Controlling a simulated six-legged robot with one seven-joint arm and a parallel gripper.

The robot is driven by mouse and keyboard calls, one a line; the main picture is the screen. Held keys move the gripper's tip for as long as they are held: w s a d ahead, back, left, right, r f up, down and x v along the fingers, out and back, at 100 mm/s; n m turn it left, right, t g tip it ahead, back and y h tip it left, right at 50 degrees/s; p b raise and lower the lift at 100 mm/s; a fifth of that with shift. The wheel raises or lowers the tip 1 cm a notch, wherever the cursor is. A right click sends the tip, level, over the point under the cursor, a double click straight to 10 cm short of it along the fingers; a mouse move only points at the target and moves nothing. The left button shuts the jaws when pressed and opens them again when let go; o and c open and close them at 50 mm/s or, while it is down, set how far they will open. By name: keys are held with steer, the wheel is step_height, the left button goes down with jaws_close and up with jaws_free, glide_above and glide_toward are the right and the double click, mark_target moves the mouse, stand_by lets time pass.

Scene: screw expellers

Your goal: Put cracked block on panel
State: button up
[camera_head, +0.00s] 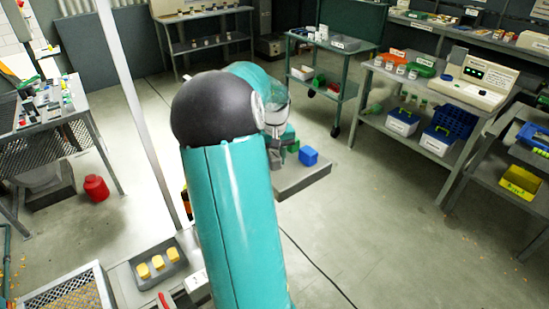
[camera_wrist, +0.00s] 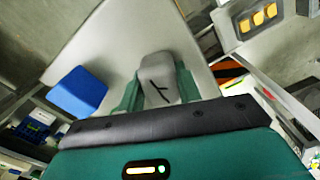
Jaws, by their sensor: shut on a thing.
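The cracked block (camera_wrist: 158,75) is light grey with a dark Y-shaped crack, seen in the wrist view. My gripper (camera_wrist: 158,92) is shut on it, with a teal finger on each side. A grey flat panel (camera_wrist: 125,35) lies beyond the block; I cannot tell whether the block touches it. The panel also shows in the head view (camera_head: 303,180), right of my arm. A blue cube (camera_wrist: 77,93) is on the panel, left of the gripper; it also shows in the head view (camera_head: 308,156). In the head view my arm partly hides the gripper, and the block cannot be made out.
A grey tray (camera_head: 176,276) with yellow pieces is at the lower left, beside a mesh-topped box (camera_head: 75,290). A workbench (camera_head: 50,130) stands left, with a red can (camera_head: 96,188) on the floor. Shelves line the right. Open floor (camera_head: 390,225) lies right of the panel.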

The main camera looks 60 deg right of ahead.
mark_target(275, 155)
steer(key=shift+f, duration=0.1)
steer(key=o, duration=1)
step_height(275, 155, up, 12)
steer(key=w+a+r+n+t, duration=0.1)
steer(key=w+a+r+n, duration=0.1)
steer(key=w+a, duration=0.6)
steer(key=w+a+r+n+t, duration=0.2)
steer(key=a+n, duration=0.1)
steer(key=a, duration=1.4)
steer(key=s+a+f+n+t, duration=0.1)
steer(key=s+a+n, duration=0.1)
steer(key=a, duration=1)
steer(key=s+a+f+n+t, duration=0.1)
steer(key=s+a+f+n, duration=0.1)
steer(key=a, duration=1)
steer(key=shift+s+f+n+t, duration=0.3)
steer(key=shift+s+n, duration=0.2)
steer(key=shift+s, duration=0.75)
